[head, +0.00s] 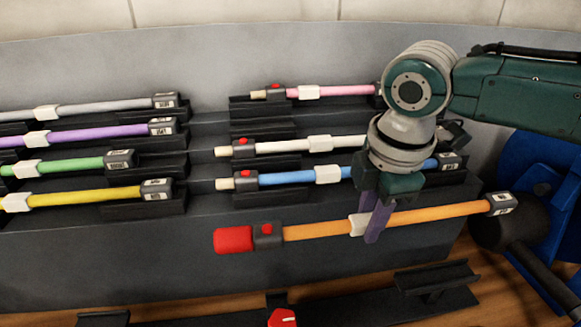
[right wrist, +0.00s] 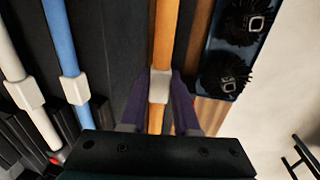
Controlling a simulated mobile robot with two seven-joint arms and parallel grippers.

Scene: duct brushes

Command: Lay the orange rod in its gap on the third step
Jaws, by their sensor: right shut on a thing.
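The orange rod (head: 430,214) has a white collar, a red end cap at its left and a dark labelled end at its right. My right gripper (head: 372,228) is shut on the rod at its white collar. It holds the rod roughly level, slightly higher at the right, in front of the stepped rack (head: 130,235). In the right wrist view the orange rod (right wrist: 163,40) runs between the purple fingers (right wrist: 160,88). Other rods lie on the steps: blue (head: 290,178), white (head: 280,146) and pink (head: 340,91). My left gripper is not in view.
Grey, purple (head: 90,135), green and yellow (head: 80,197) rods lie in holders at the left. An empty dark holder (head: 436,280) stands at the front right. Black brushes (right wrist: 250,20) show in the wrist view.

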